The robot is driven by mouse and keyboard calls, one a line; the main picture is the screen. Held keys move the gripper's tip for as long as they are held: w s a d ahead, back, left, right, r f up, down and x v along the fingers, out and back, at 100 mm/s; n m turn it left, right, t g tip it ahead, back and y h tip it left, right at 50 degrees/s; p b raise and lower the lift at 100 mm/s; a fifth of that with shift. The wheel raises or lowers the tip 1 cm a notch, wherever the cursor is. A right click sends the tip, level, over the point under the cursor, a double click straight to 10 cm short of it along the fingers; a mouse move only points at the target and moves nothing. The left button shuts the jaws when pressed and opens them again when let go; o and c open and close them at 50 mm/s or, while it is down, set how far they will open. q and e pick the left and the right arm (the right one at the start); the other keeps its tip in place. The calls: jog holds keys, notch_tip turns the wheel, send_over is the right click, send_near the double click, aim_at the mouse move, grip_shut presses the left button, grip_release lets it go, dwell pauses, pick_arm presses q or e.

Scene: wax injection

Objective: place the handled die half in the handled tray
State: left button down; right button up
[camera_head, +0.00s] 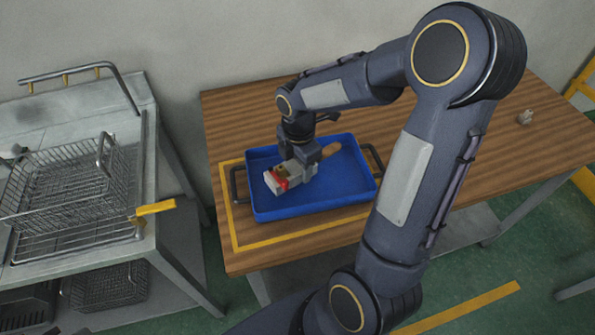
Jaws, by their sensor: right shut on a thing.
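The handled tray (348,180) is blue with dark handles at its left and right ends. It sits on the wooden table inside a yellow outline. My right gripper (300,165) reaches down over the tray and is shut on the handled die half (290,178). My left gripper is not in view.
A metal bench at the left holds a wire basket (62,180), with a yellow piece (155,208) jutting toward the table. The wooden table (240,115) is bare behind the tray. My right arm crosses the view's right half.

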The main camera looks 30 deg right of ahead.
jog(key=shift+w+f, duration=0.15)
jog(key=shift+f, duration=0.75)
jog(key=shift+w+f, duration=0.1)
jog(key=shift+f, duration=0.75)
jog(key=shift+f, duration=0.1)
jog(key=o, duration=1.5)
jog(key=shift+f, duration=0.1)
notch_tip(320, 180, up, 11)
jog(key=shift+f, duration=0.1)
jog(key=shift+s+r, duration=0.15)
jog(key=shift+r, duration=0.65)
jog(key=s+a+r+m+t+y, duration=0.1)
jog(key=s+a+m, duration=0.3)
jog(key=s+m, duration=0.4)
jog(key=s+a+r+m+t+y, duration=0.1)
jog(key=s+a+m+t+y, duration=0.1)
jog(key=s+a+m+t, duration=0.2)
jog(key=s+m, duration=0.3)
jog(key=m, duration=0.5)
jog(key=shift+s+a+r+t+y, duration=0.15)
jog(key=shift+s+r+t+y, duration=0.15)
jog(key=shift+s+r+y, duration=0.1)
